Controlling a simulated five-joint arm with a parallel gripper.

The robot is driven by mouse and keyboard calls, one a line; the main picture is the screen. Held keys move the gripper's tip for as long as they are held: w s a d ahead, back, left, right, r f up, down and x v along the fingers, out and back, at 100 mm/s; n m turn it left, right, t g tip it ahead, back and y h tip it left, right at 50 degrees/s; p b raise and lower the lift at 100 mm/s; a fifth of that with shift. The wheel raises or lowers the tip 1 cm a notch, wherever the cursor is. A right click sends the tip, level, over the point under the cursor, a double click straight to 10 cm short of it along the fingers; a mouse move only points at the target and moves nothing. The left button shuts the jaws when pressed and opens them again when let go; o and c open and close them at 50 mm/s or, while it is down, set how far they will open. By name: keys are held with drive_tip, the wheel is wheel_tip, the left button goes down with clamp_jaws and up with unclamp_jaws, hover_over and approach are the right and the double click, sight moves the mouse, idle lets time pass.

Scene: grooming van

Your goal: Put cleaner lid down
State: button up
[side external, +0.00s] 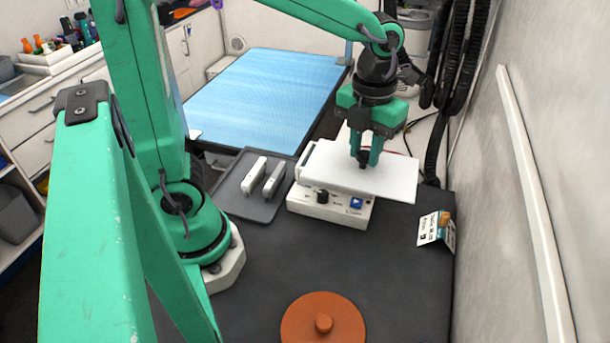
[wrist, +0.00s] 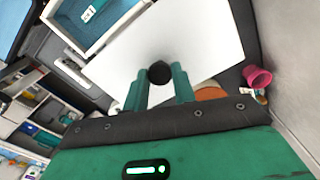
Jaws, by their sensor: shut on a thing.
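The cleaner lid (side external: 397,184) is a flat white plate with a dark knob (wrist: 160,72). My gripper (side external: 365,158) is shut on the knob and holds the lid over the cleaner (side external: 330,207), a white box with a dial and a blue switch. The lid looks about level and shifted to the right of the cleaner. In the wrist view, my gripper (wrist: 159,88) has a finger on each side of the knob. The cleaner's open basin (wrist: 92,47) shows past the lid's edge, with a small pale item inside. Any contact between lid and cleaner is unclear.
A grey tray (side external: 232,203) with two pale tools lies left of the cleaner. An orange disc (side external: 345,318) with a knob lies at the front. A folded card (side external: 430,232) stands at the right, near the wall. The dark bench between is mostly clear.

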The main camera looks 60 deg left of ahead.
drive_tip(key=shift+w+a+r, duration=0.1)
drive_tip(key=shift+a+r, duration=0.45)
drive_tip(key=shift+a, duration=0.15)
drive_tip(key=shift+a+r, duration=0.5)
drive_tip(key=shift+a, duration=0.2)
drive_tip(key=w+a+f, duration=0.4)
drive_tip(key=a+f, duration=0.3)
drive_tip(key=a, duration=0.4)
drive_tip(key=shift+f, duration=0.15)
drive_tip(key=shift+f, duration=1.85)
drive_tip(key=shift+f, duration=0.4)
drive_tip(key=o, duration=1)
